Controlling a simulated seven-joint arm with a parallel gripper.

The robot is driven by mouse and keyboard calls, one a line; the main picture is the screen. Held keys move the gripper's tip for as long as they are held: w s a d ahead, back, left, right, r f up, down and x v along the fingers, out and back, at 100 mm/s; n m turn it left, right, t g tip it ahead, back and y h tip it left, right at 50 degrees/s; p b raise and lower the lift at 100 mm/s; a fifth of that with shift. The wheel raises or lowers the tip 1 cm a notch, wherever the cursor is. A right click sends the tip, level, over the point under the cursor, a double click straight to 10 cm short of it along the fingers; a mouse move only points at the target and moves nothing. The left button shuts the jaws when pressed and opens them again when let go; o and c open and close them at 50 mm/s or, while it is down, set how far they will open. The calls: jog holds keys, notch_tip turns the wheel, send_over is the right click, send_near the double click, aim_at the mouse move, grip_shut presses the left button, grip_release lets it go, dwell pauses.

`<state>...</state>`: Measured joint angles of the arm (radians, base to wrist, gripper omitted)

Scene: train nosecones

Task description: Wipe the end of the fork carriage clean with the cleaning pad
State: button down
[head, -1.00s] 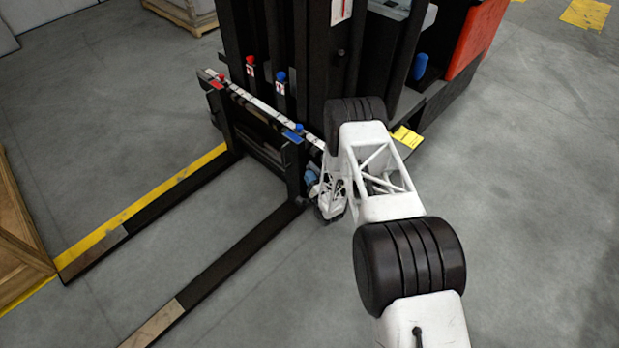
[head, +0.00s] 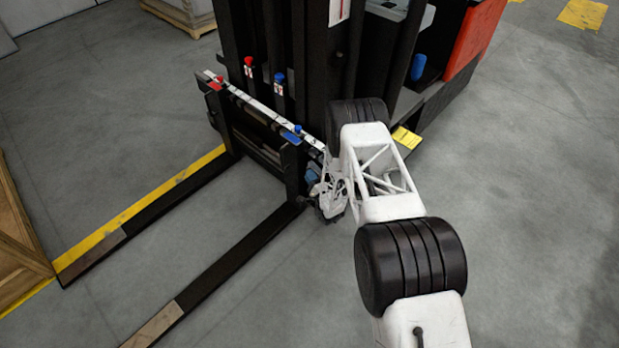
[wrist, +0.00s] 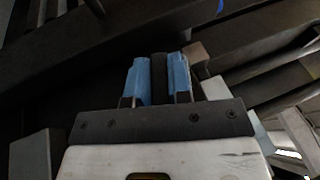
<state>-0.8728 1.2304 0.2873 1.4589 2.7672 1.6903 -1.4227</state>
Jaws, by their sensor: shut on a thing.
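The fork carriage (head: 262,148) is a dark frame across the forklift's mast, with a pale marked rail on top. My gripper (head: 313,175) is low at the carriage's right end, and my arm partly hides that end. In the wrist view, my gripper (wrist: 159,80) has two blue fingers shut on a narrow dark piece, seemingly the cleaning pad (wrist: 159,78). The pad reaches toward dark carriage metal. I cannot tell whether it touches it. No dirt can be made out on the carriage end.
Two dark forks (head: 225,262) extend low toward the front left. The mast (head: 305,60) rises behind the carriage. A wooden crate (head: 20,250) stands at the left edge. A yellow floor line (head: 140,212) runs beside the left fork.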

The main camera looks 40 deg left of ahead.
jog(key=shift+w, duration=0.45)
jog(key=shift+d, duration=0.15)
jog(key=shift+s+d, duration=0.1)
jog(key=shift+d, duration=1.75)
jog(key=shift+w+a, duration=0.2)
jog(key=shift+s+a, duration=0.1)
jog(key=shift+a, duration=1.75)
jog(key=shift+s, duration=0.1)
jog(key=shift+s, duration=2.95)
jog(key=shift+s, duration=0.1)
